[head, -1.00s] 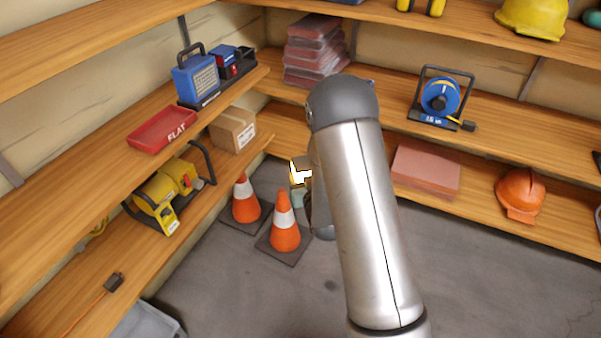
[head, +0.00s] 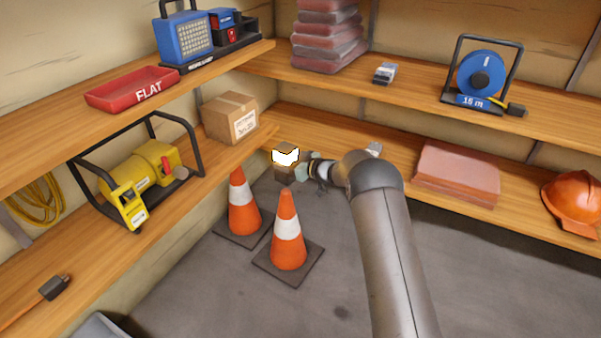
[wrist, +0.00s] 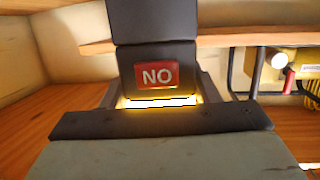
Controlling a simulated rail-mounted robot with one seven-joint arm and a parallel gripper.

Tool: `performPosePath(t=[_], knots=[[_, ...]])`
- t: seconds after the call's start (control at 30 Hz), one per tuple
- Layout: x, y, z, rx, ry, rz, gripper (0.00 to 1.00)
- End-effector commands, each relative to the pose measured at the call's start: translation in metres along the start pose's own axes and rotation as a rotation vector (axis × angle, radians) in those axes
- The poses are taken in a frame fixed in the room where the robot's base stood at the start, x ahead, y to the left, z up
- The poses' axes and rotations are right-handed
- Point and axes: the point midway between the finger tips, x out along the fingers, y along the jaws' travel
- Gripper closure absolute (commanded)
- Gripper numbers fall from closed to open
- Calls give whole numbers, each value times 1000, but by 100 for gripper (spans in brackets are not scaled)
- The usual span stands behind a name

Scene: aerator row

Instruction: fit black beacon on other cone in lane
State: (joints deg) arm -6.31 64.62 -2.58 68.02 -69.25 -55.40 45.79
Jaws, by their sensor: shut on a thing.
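Two orange cones with white bands stand side by side on dark square bases: the left cone (head: 243,214) is nearer the shelf, the right cone (head: 288,249) nearer me. Both tips look bare. My gripper (head: 297,171) is shut on the black beacon (head: 285,156), whose lens glows white-yellow between dark parts. In the head view the beacon appears just above the right cone's tip; I cannot tell the depth gap. In the wrist view the beacon (wrist: 157,50) shows a dark body with a red "NO" label and a glowing strip below, behind the gripper's edge (wrist: 160,122). No cone shows there.
A shelf on the left holds a cardboard box (head: 230,118) and a yellow machine (head: 140,185) in a black frame. The back shelf holds pinkish slabs (head: 457,173) and an orange helmet (head: 573,200). The grey floor (head: 240,290) around the cones is open.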

Motion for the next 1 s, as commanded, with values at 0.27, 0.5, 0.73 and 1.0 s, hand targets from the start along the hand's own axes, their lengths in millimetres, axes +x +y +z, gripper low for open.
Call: performPosePath(t=[0.27,0.5,0.73,1.0], knots=[[18,6,19,-12,6,-50,86],[20,6,25,-12,5,-52,86],[22,6,40,-11,5,-52,86],[26,6,57,-12,6,-52,86]])
